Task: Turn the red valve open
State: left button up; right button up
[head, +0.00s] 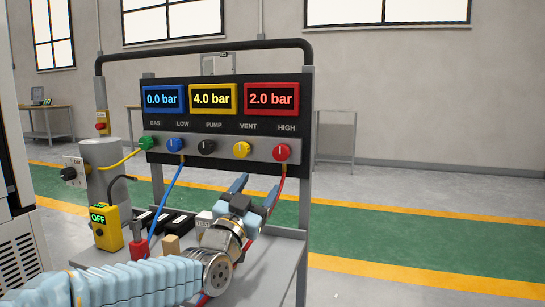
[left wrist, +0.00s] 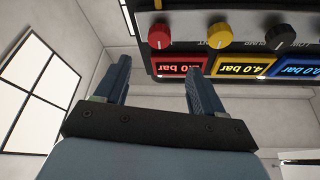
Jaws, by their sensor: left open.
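The red valve (head: 281,152) is a round knob under the HIGH label at the right end of the panel's knob row. Its white mark looks about upright. It also shows in the left wrist view (left wrist: 160,37), which sees the panel upside down. My left gripper (head: 256,190) is open and empty, below and a little left of the red valve in the head view. In the left wrist view its two fingers (left wrist: 157,68) are apart, with the red valve beyond the gap between their tips. They do not appear to touch it. My right gripper is not in view.
The black panel (head: 222,127) also has green (head: 146,143), blue (head: 175,145), black (head: 206,147) and yellow (head: 241,150) knobs. Displays read 0.0, 4.0 and 2.0 bar. A red hose (head: 277,192) hangs below the red valve. A yellow box (head: 106,228) reads OFF.

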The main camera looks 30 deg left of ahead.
aim_at(279, 156)
pick_arm(q)
jog(key=p+x, duration=0.2)
jog(key=x, duration=1)
jog(key=shift+w+r+p, duration=0.1)
jog(key=shift+w+p, duration=0.25)
jog(key=shift+w, duration=0.05)
